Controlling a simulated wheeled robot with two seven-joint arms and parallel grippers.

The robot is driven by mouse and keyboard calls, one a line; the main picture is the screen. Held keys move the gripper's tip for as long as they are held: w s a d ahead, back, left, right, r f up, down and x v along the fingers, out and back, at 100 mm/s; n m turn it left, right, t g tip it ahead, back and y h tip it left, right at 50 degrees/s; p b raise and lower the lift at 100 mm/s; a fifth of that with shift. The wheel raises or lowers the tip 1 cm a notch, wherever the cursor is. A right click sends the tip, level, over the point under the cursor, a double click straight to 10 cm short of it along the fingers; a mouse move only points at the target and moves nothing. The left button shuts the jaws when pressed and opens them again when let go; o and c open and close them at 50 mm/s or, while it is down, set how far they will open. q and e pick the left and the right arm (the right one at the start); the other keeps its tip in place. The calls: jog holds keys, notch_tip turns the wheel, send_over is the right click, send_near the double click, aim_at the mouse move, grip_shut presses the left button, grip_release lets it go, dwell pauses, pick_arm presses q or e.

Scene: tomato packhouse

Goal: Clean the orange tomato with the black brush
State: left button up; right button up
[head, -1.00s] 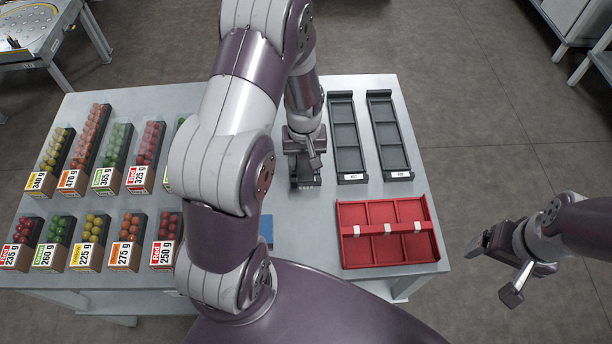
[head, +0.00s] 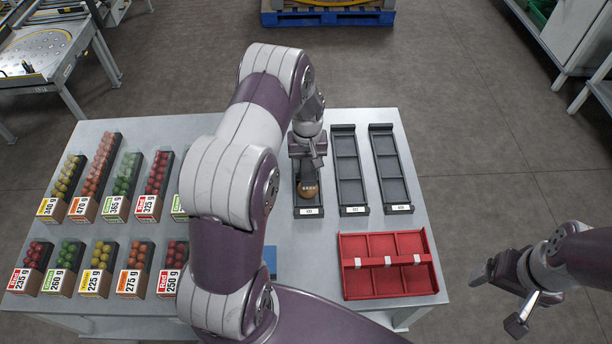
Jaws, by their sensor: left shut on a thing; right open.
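The orange tomato (head: 308,191) lies in the near part of the leftmost black tray (head: 308,212). My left gripper (head: 309,164) is above this tray, just beyond the tomato, pointing down. It is shut on a dark thing, apparently the black brush (head: 309,178), mostly hidden by the gripper. A row of light tufts shows at the top of the tomato; I cannot tell whether they touch it. My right gripper (head: 500,300) is open and empty, off the table's right edge.
Two empty black trays (head: 354,210) (head: 401,209) stand to the right, with a red divided tray (head: 390,296) nearer. Several labelled boxes of tomatoes (head: 55,209) fill the table's left side. My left arm hides the middle. A blue item (head: 270,259) shows beside it.

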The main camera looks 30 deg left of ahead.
pick_arm(q)
jog(key=shift+w+r, duration=0.15)
jog(key=shift+w, duration=0.25)
jog(key=shift+s+f+b, duration=0.2)
jog(key=shift+f+b, duration=0.05)
jog(key=shift+b, duration=0.05)
notch_tip(320, 180, down, 5)
jog(key=b, duration=0.3)
jog(key=shift+r, duration=0.2)
jog(key=shift+f+b, duration=0.35)
jog(key=shift+b, duration=0.1)
jog(key=shift+w+a, duration=0.1)
jog(key=shift+w, duration=0.05)
jog(key=shift+w+a+f+b, duration=0.1)
jog(key=shift+w+a+b, duration=0.35)
jog(key=shift+w+b, duration=0.25)
jog(key=shift+w, duration=0.1)
jog(key=shift+s+d+r+p, duration=0.2)
jog(key=shift+s+p, duration=0.15)
jog(key=shift+p, duration=0.1)
jog(key=shift+s+d+f+p, duration=0.1)
jog(key=shift+s+d+p, duration=0.4)
jog(key=shift+s, duration=0.3)
jog(key=shift+s+d+p, duration=0.35)
jog(key=shift+s+d, duration=0.1)
jog(key=shift+s, duration=0.3)
